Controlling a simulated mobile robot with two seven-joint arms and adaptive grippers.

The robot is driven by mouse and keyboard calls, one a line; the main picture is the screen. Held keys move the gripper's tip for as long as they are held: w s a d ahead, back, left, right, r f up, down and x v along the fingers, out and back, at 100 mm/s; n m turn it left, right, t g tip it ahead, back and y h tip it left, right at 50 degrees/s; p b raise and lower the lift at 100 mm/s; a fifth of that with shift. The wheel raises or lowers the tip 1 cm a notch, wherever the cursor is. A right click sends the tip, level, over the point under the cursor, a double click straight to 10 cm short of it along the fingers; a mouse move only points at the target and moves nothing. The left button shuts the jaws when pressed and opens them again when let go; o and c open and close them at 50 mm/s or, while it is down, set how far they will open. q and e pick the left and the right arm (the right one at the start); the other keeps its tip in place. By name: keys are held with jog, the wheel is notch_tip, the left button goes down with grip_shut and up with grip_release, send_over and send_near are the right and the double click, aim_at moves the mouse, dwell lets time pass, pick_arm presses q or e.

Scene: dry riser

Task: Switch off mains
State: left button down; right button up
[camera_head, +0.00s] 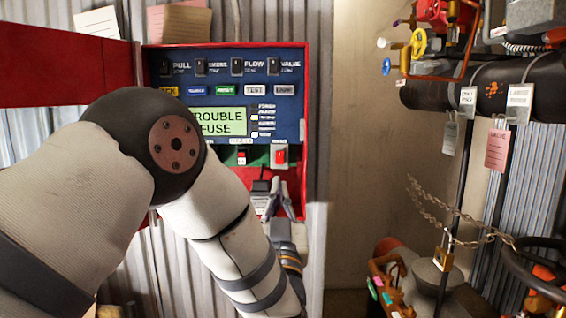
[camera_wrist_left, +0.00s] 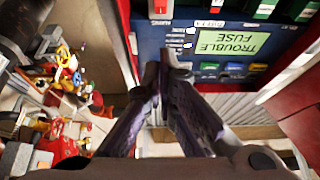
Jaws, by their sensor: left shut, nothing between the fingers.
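The alarm panel (camera_head: 232,98) has a blue face in a red open box, with a lit display (camera_head: 218,121) reading "TROUBLE FUSE". Below the blue face are a red rocker switch (camera_head: 280,157) in a pale housing and a smaller red-and-white switch (camera_head: 241,157) on a green strip. No readable label shows which is the mains. My left gripper (camera_head: 275,190) is shut and empty, just below the red rocker; contact is not visible. In the left wrist view its fingers (camera_wrist_left: 163,68) meet in front of the panel, with the display (camera_wrist_left: 232,43) beyond. My right gripper is not in view.
The red box door (camera_head: 65,65) stands open at the left. My left arm covers the panel's lower left. Dark pipes (camera_head: 480,88) with tags, a chain and a padlock (camera_head: 443,258) stand at the right. Bare wall (camera_head: 370,150) lies between them.

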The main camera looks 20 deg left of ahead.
aim_at(281, 163)
pick_arm(q)
jog(key=w+a+r, duration=0.1)
jog(key=w, duration=0.3)
jog(key=w+a+r+b, duration=0.1)
jog(key=w, duration=0.3)
jog(key=w+a, duration=0.1)
jog(key=w, duration=0.3)
jog(key=shift+w+a+r, duration=0.15)
jog(key=shift+a+r, duration=0.05)
jog(key=shift+r, duration=0.45)
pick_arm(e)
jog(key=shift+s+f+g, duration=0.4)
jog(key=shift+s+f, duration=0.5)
